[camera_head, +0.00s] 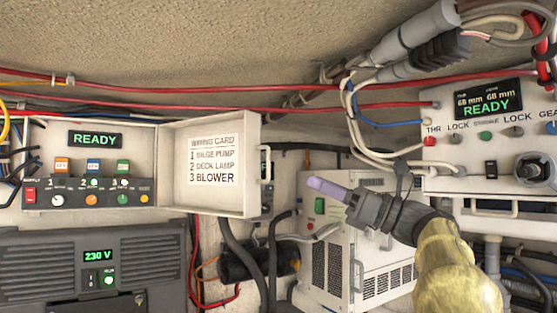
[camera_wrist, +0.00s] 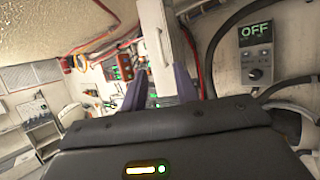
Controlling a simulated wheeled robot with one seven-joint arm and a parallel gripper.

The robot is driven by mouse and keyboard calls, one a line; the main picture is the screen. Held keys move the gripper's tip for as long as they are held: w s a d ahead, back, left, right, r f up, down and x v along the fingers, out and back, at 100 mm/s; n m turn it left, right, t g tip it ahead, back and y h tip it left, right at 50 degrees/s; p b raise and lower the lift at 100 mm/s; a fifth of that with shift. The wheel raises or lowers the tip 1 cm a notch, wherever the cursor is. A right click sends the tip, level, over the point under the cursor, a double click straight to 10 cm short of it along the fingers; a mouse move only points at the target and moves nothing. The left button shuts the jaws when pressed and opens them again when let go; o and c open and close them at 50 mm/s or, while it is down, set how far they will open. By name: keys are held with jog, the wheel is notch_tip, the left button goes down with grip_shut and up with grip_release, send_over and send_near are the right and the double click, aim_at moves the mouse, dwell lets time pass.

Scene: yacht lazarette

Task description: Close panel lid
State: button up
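The panel box (camera_head: 90,138) is on the left wall in the head view, with a READY display, coloured switches and knobs. Its white lid (camera_head: 205,200) stands open at the box's right side, its inner face with the WIRING CARD toward the camera. A pale handle (camera_head: 266,163) is on the lid's right edge. My gripper (camera_head: 325,188) is right of the lid and handle in the head view and looks apart from them. In the wrist view its two purple fingers (camera_wrist: 162,85) are spread, with the lid (camera_wrist: 158,40) seen edge-on beyond them. Nothing shows held.
A white unit (camera_head: 340,255) with vents stands behind and below my gripper. A dark 230 V unit (camera_head: 60,255) is below the panel box. Black hoses (camera_head: 236,250) and cables hang below the lid. A control box (camera_head: 490,140) is at right. An OFF display (camera_wrist: 254,35) shows in the wrist view.

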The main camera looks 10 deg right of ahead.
jog(key=p+x, duration=0.3)
jog(key=x, duration=0.7)
grip_shut()
